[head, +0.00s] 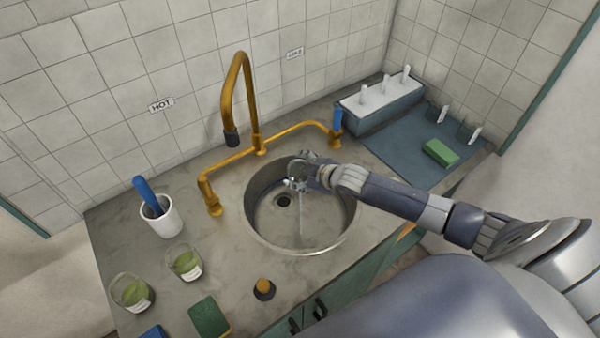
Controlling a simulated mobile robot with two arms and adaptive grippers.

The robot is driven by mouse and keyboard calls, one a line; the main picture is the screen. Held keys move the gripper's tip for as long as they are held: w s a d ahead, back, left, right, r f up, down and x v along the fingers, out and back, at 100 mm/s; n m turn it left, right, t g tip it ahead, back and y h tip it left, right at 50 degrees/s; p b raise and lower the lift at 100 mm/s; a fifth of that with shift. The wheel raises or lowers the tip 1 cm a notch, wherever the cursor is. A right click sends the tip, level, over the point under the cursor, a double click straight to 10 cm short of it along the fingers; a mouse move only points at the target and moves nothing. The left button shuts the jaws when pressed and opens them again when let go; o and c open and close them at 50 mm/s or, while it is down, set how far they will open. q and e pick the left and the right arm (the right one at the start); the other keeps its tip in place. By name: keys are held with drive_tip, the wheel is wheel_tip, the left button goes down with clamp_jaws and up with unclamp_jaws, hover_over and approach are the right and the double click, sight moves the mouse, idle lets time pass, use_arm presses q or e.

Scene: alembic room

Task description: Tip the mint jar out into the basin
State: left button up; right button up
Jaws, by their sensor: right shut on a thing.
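My right gripper (303,175) is over the round steel basin (335,240), reaching in from the right. It is shut on a small clear glass jar (297,169), mostly hidden by the fingers and seeming tilted. I cannot read a label on it. A thin pale streak (302,212) runs down below the gripper into the basin; it looks like falling liquid. The basin's drain (283,201) shows. Two other glass jars with green contents and pale labels, a nearer jar (132,293) and a farther jar (186,263), stand on the counter at left. My left gripper is not in view.
A brass tap (238,95) arches behind the basin. A white cup (160,217) with a blue-handled tool stands at left. A green sponge (209,317) and an orange-topped stopper (264,289) lie in front. A blue-grey mat (400,150) with a rack (380,103) is at back right.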

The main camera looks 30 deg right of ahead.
drive_tip(key=shift+w+r, duration=0.1)
drive_tip(key=shift+r, duration=0.1)
drive_tip(key=shift+f, duration=0.1)
drive_tip(key=shift+f+t+b, duration=0.1)
drive_tip(key=shift+t+b, duration=0.2)
drive_tip(key=shift+b, duration=0.1)
drive_tip(key=t+b, duration=0.1)
drive_tip(key=b, duration=0.1)
drive_tip(key=shift+w+n+b, duration=0.1)
drive_tip(key=shift+n+b, duration=0.25)
drive_tip(key=shift+n, duration=0.05)
drive_tip(key=shift+w+t+h+b, duration=0.1)
drive_tip(key=shift+t+h+b, duration=0.2)
drive_tip(key=shift+t+b, duration=0.35)
drive_tip(key=shift+d+r, duration=0.1)
drive_tip(key=shift+r, duration=0.15)
drive_tip(key=shift+r+n, duration=0.15)
drive_tip(key=shift+n, duration=0.15)
